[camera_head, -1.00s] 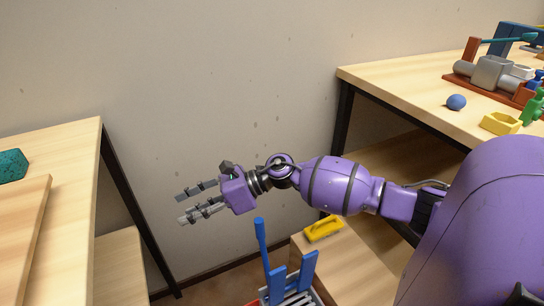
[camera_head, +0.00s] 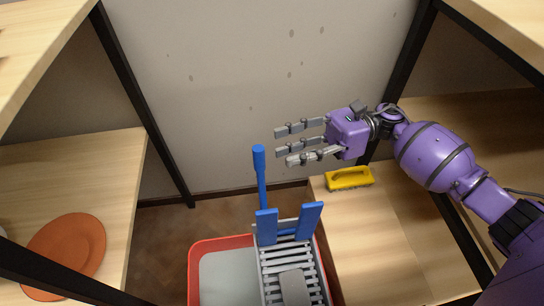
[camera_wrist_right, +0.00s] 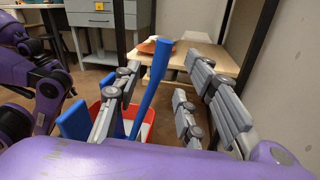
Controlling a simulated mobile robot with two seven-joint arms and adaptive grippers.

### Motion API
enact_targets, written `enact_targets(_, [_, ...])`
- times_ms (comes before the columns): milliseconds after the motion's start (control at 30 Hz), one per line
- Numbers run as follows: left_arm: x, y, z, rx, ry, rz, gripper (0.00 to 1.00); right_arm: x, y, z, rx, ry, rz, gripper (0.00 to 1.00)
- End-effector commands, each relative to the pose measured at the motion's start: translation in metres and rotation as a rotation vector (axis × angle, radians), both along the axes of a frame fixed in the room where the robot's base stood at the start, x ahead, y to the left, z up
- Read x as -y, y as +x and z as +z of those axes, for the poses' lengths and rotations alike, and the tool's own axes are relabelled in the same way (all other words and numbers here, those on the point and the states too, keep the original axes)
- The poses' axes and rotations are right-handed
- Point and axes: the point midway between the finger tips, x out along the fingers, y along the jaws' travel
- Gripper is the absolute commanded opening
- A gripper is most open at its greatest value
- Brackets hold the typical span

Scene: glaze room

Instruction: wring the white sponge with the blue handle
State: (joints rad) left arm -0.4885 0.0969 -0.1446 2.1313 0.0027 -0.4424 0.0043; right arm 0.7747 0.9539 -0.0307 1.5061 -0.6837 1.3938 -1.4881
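No white sponge with a blue handle can be made out for sure. A grey slatted wringer (camera_head: 270,272) sits on a red-rimmed tub (camera_head: 222,242); two blue uprights (camera_head: 309,220) and a tall blue lever (camera_head: 261,178) rise from it. A light grey block (camera_head: 294,288) lies on the slats; I cannot tell what it is. My right gripper (camera_head: 290,145) is open and empty, above the wringer and right of the lever's top. In the right wrist view the lever (camera_wrist_right: 152,88) shows beyond the spread fingers (camera_wrist_right: 168,100). My left gripper is not in view.
A yellow block with a handle (camera_head: 350,178) lies on the low wooden surface (camera_head: 375,235) right of the tub. An orange plate (camera_head: 68,250) lies on the left shelf (camera_head: 120,175). Black table legs stand on both sides, with a wall behind.

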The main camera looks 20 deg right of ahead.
Motion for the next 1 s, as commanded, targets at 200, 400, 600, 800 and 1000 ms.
enact_targets(200, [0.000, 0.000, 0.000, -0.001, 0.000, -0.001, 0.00, -0.033, 0.000, 0.002, 0.002, 0.001, 0.003, 0.38])
enact_targets(400, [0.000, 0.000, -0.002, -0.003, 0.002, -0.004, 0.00, -0.061, 0.000, 0.001, 0.000, -0.001, 0.000, 0.38])
enact_targets(600, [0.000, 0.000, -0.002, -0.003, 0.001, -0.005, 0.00, -0.073, 0.000, 0.001, 0.000, -0.001, -0.002, 0.38])
enact_targets(800, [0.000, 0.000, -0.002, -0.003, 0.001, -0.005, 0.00, -0.074, 0.001, 0.001, 0.000, -0.002, -0.002, 0.38])
enact_targets(1000, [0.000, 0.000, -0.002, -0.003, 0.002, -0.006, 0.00, -0.074, 0.000, 0.001, 0.000, -0.002, -0.002, 0.16])
